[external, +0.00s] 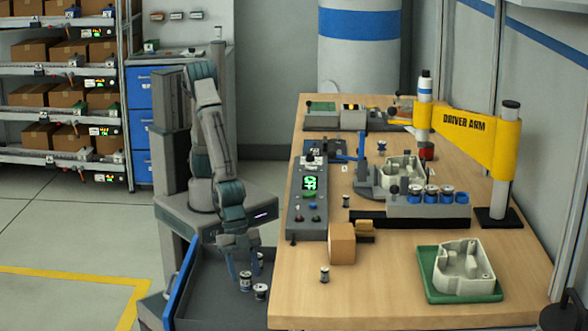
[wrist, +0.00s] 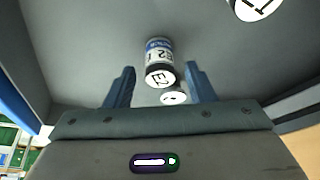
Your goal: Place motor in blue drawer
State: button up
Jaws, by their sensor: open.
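The drawer with a blue front panel (external: 181,284) is pulled out at the left end of the workbench. Several small cylindrical motors stand inside it, including one white and black motor (external: 261,292) near the front. My gripper (external: 241,272) reaches down into the drawer and is open.
A green tray (external: 435,285) holds a pale housing (external: 463,262). A grey control box (external: 308,208), a brown block (external: 342,244) and a yellow driver arm (external: 465,125) stand behind.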

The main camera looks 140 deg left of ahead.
jog(key=d+p+v, duration=0.1)
jog(key=v, duration=0.8)
jog(key=s+a+r+n, duration=0.1)
jog(key=s+a+r, duration=0.2)
jog(key=s+a, duration=0.3)
jog(key=s+a+r+n+g+y, duration=0.1)
jog(key=s+a+r, duration=0.2)
jog(key=s+a, duration=0.4)
jog(key=s+a+r+n+g, duration=0.1)
jog(key=s+a+r, duration=0.2)
jog(key=s+a, duration=0.3)
jog(key=shift+a, duration=1.25)
jog(key=shift+s, duration=0.15)
